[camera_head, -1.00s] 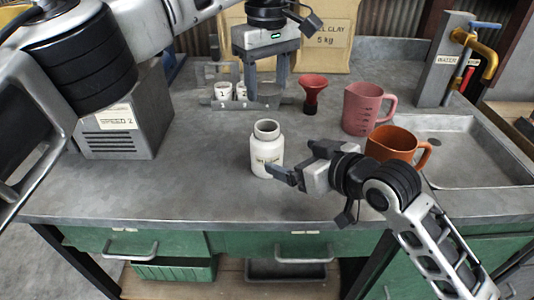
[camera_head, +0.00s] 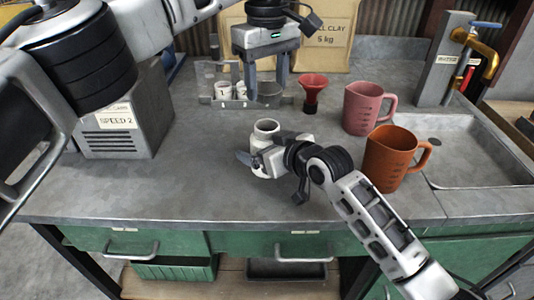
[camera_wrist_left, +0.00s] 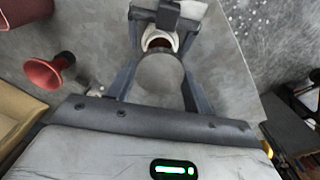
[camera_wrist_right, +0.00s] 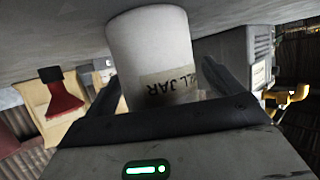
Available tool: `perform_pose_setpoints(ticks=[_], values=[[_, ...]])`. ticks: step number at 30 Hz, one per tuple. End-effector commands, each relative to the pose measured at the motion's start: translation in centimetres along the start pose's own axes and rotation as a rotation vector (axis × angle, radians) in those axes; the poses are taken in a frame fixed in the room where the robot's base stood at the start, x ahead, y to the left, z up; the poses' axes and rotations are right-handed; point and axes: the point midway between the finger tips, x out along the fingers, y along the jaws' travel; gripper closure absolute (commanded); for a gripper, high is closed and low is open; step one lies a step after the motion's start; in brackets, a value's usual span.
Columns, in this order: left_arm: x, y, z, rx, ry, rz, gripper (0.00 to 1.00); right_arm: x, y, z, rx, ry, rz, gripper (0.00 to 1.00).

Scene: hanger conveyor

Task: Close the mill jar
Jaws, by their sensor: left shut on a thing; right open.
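The white mill jar (camera_head: 266,134) stands upright on the counter, its mouth open and dark inside. It also shows in the right wrist view (camera_wrist_right: 152,55) with its label, and partly in the left wrist view (camera_wrist_left: 157,36). My left gripper (camera_head: 263,92) is shut on a round grey lid (camera_wrist_left: 160,73), held in the air behind the jar in the head view. My right gripper (camera_head: 252,166) is open at the jar, low and from the front right. In the right wrist view its fingers lie on either side of the jar; contact cannot be told.
A rack with small numbered white cups (camera_head: 223,90) stands behind. A red funnel (camera_head: 312,92), pink jug (camera_head: 362,108) and orange jug (camera_head: 390,158) stand to the right, near the sink (camera_head: 470,150). A grey speed box (camera_head: 125,125) is at left. The front-left counter is clear.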

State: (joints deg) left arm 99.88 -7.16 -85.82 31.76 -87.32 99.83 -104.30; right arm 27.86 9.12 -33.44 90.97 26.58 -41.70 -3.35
Motion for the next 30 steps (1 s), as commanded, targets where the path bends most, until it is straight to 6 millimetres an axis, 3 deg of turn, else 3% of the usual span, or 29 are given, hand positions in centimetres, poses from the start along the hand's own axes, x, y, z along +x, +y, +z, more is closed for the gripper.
perform_pose_setpoints(ticks=[2, 9, 13, 21, 30], values=[[0.0, 0.0, 0.0, 0.0, 0.0, 0.0, 0.74, 0.0, 0.0, 0.0, 0.0, 0.0, 0.0, 0.09], [0.0, 0.0, 0.0, 0.0, 0.0, 0.0, 0.74, 0.0, 0.0, 0.0, 0.0, 0.0, 0.0, 0.74], [0.7, 0.0, 0.0, 0.0, 0.0, -0.001, 0.74, 0.0, 0.0, 0.0, 0.0, 0.0, 0.0, 0.74], [4.5, 0.0, 0.0, 0.001, 0.001, -0.001, 0.74, -0.1, 0.0, 0.0, 0.001, 0.0, 0.0, 0.74], [5.0, 0.0, 0.1, 0.0, 0.002, 0.0, 0.74, 0.0, 0.0, 0.0, 0.001, 0.0, 0.0, 0.74]])
